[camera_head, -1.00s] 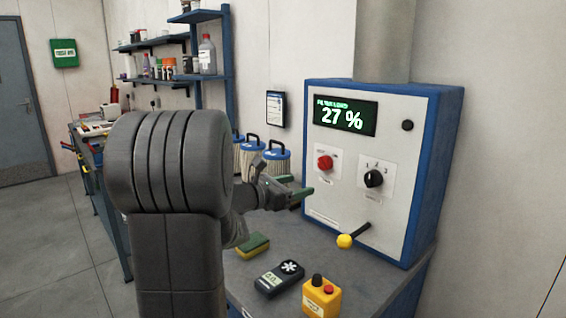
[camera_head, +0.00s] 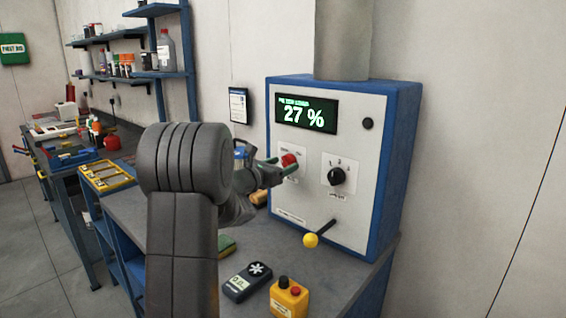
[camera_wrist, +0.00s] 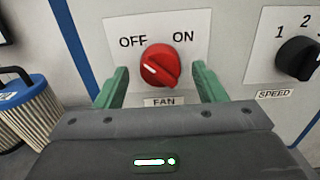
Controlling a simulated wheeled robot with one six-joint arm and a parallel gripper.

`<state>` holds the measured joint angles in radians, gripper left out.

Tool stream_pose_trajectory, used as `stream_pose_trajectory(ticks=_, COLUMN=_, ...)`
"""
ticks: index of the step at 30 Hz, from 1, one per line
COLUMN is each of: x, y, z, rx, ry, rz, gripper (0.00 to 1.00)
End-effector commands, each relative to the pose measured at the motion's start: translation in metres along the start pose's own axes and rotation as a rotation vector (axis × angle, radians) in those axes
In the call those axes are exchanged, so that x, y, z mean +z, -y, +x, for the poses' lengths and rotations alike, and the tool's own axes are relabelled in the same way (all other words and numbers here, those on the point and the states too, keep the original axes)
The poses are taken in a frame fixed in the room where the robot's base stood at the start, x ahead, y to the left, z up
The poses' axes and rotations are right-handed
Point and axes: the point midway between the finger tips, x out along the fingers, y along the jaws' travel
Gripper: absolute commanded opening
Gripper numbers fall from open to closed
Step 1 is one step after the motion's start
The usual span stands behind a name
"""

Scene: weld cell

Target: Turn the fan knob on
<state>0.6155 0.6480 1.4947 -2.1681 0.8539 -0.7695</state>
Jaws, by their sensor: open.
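The red fan knob (camera_wrist: 160,66) sits on a white plate marked OFF at left and ON at right, with a FAN label below. Its white pointer line slants toward the upper left, on the OFF side. In the head view the knob (camera_head: 289,160) is on the front of the blue and white control box (camera_head: 268,215). My gripper (camera_wrist: 160,88) is open, with one green finger on each side of the knob. I cannot tell whether the fingers touch it. In the head view my gripper (camera_head: 284,170) is at the knob, partly covering its plate.
The black speed knob (camera_head: 336,176) is right of the fan knob. A yellow-tipped lever (camera_head: 311,240) sticks out below. A meter (camera_head: 247,282) and a yellow button box (camera_head: 289,298) lie on the bench. A ribbed filter cartridge (camera_wrist: 35,110) stands at left in the wrist view.

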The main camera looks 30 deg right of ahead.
Motion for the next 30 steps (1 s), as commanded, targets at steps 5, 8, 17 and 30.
stream_pose_trajectory(ticks=5, x=-0.0004, y=0.0003, z=0.0095, rx=0.000, ry=-0.001, rz=0.000, gripper=0.64)
stream_pose_trajectory(ticks=8, x=-0.0005, y=0.0003, z=0.0101, rx=0.000, ry=-0.001, rz=0.000, gripper=0.64)
stream_pose_trajectory(ticks=17, x=-0.0005, y=0.0002, z=0.0097, rx=0.000, ry=-0.001, rz=0.001, gripper=0.34)
stream_pose_trajectory(ticks=30, x=-0.0039, y=0.0002, z=0.0094, rx=0.000, ry=0.001, rz=0.046, gripper=0.19)
